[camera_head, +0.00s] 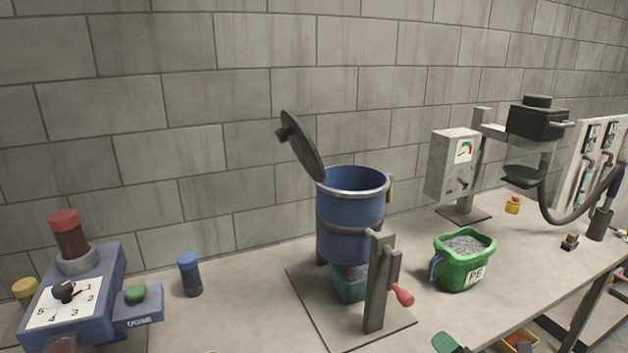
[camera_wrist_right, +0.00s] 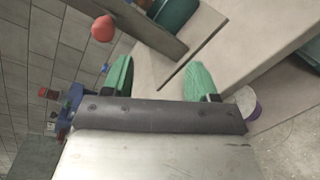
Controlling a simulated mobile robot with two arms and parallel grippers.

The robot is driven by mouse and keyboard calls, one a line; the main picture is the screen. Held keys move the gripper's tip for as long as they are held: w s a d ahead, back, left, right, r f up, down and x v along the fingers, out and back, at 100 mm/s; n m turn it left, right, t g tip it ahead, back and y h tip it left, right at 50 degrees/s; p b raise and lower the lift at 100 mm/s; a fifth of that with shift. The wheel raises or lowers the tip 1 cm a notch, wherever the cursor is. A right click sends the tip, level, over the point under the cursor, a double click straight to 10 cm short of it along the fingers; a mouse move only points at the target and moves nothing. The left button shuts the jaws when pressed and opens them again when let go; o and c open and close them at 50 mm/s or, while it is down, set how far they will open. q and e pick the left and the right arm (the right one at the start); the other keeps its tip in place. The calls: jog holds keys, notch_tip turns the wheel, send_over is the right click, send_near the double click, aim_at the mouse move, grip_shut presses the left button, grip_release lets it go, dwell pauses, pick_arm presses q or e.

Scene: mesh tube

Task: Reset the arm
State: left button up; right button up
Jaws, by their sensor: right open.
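My right gripper (camera_wrist_right: 160,80) shows in the right wrist view with its two green fingers spread apart and nothing between them. A green fingertip (camera_head: 446,343) also shows at the bottom edge of the head view, in front of the bench and below the green PE bucket. The red-knobbed lever (camera_head: 403,295) stands on a post before the blue drum; its red knob (camera_wrist_right: 103,28) appears at the upper left of the wrist view, beyond the fingers and apart from them. My left gripper is not in view.
The blue drum (camera_head: 351,215) has its lid (camera_head: 302,147) tilted up. The green PE bucket (camera_head: 463,260) holds grey granules. A dosing unit (camera_head: 72,299) and blue-capped canister (camera_head: 190,274) stand left; a gauge box (camera_head: 453,164) and hopper (camera_head: 527,160) stand right.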

jog(key=s+d+f+m+g+h, duration=0.2)
jog(key=s+f+m, duration=0.15)
jog(key=f, duration=0.65)
jog(key=s+d+f+m+g+h, duration=0.1)
jog(key=s+d+f+m+g, duration=0.3)
jog(key=f, duration=0.6)
jog(key=s+f+m+g+h, duration=0.1)
jog(key=s+f+m+h, duration=0.15)
jog(key=f+m, duration=0.55)
jog(key=s+a+f+m+g, duration=0.3)
jog(key=s+f+m+g, duration=0.1)
jog(key=s+f, duration=1.05)
jog(key=s+a+f+m+g, duration=0.2)
jog(key=s+a+f, duration=0.1)
jog(key=s, duration=0.6)
jog(key=s+a+f+m+g+y, duration=0.1)
jog(key=s+a+f+m+g, duration=0.1)
jog(key=s, duration=0.8)
jog(key=a+f+m, duration=0.1)
jog(key=a+f, duration=0.1)
jog(key=a, duration=0.1)
jog(key=shift+a+f, duration=0.2)
jog(key=shift+a, duration=0.05)
jog(key=shift+y, duration=0.25)
